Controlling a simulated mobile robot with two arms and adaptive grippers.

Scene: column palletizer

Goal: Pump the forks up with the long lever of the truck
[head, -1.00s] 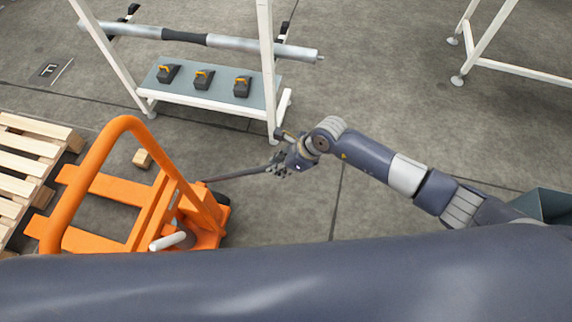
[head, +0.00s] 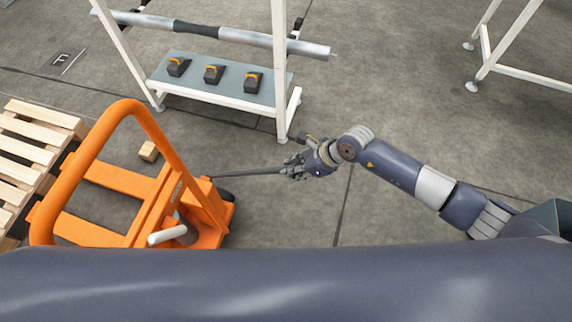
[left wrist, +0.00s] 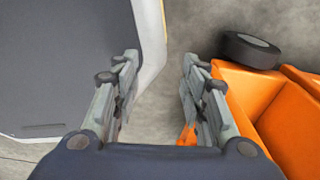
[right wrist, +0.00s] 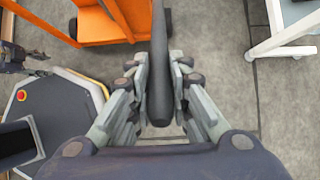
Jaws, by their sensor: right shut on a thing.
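My right gripper (head: 293,167) is shut around the lever's outer end. In the right wrist view the lever (right wrist: 161,50) runs between the fingers. My left gripper (left wrist: 155,95) is open, its fingers apart beside the truck's orange body (left wrist: 275,110); the head view does not show it.
A short pale handle (head: 167,235) sits low on the truck. A wooden pallet (head: 35,150) lies left of the forks, and a small wooden block (head: 148,151) is on the floor. A white rack (head: 225,95) stands behind. Floor right of my right gripper is clear.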

